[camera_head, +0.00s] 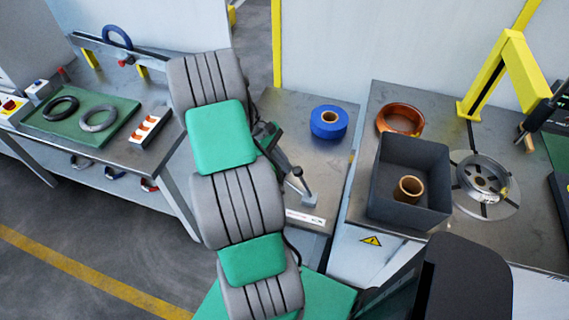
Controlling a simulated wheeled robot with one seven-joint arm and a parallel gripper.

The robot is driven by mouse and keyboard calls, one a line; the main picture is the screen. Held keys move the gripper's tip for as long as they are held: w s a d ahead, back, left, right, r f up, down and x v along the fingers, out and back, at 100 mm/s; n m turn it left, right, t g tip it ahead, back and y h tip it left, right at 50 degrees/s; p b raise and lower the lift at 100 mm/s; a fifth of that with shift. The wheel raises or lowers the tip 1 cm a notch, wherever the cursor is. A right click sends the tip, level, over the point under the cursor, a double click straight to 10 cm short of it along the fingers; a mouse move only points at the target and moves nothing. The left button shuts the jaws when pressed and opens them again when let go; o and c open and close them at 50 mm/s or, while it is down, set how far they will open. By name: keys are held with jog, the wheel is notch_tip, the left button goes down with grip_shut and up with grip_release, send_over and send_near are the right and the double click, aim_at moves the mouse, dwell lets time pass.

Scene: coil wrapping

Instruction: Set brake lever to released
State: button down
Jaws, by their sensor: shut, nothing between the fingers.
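The brake lever (304,190) seems to be the small lever with a dark knob on a grey base, near the front of the middle metal table. It leans up and to the left. A white label strip (305,217) lies in front of it. My gripper (287,167) is the dark end part showing beside my grey and green arm, just left of and close to the lever's knob. It is shut and holds nothing. My arm hides part of it. I cannot tell whether it touches the knob.
A blue roll (328,122) stands behind the lever.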

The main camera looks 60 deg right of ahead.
aim_at(300, 168)
jog(key=shift+s+r, duration=0.1)
jog(key=s+t, duration=0.1)
jog(key=s+r+t, duration=0.1)
jog(key=t, duration=0.1)
jog(key=s+r+t, duration=0.1)
jog(key=s, duration=0.1)
jog(key=shift+s+d+t+y, duration=0.1)
jog(key=shift+d+t+y, duration=0.2)
jog(key=shift+d+t, duration=0.1)
jog(key=shift+s+r, duration=0.1)
jog(key=shift+s, duration=0.3)
jog(key=s+d+t+b, duration=0.1)
jog(key=s+t+b, duration=0.1)
jog(key=s, duration=0.6)
jog(key=shift+s+t+y, duration=0.15)
jog(key=shift+t+y, duration=0.15)
jog(key=shift+t, duration=0.1)
jog(key=shift+s, duration=0.15)
